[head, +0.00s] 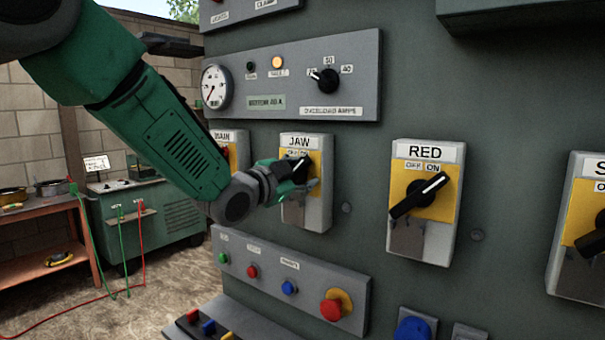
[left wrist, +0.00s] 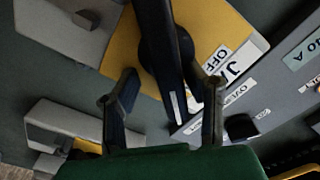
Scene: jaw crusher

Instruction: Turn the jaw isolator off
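The jaw isolator (head: 318,215) is a grey box with a JAW label, a yellow plate and a black rotary handle (head: 303,164). In the left wrist view the handle (left wrist: 165,45) runs between my fingers, its white-marked end beside the OFF label (left wrist: 217,60), toward the ON side. My left gripper (head: 299,182) is at the handle, with one finger on each side. In the left wrist view its fingers (left wrist: 168,90) stand apart with visible gaps to the handle. The gripper hides part of the handle in the head view. My right gripper is not in view.
The RED isolator (head: 426,202) stands to the right and the MAIN isolator (head: 229,150) to the left, partly behind my arm. An ammeter panel (head: 300,82) is above. A button panel (head: 295,280) with a red mushroom button (head: 332,307) is below.

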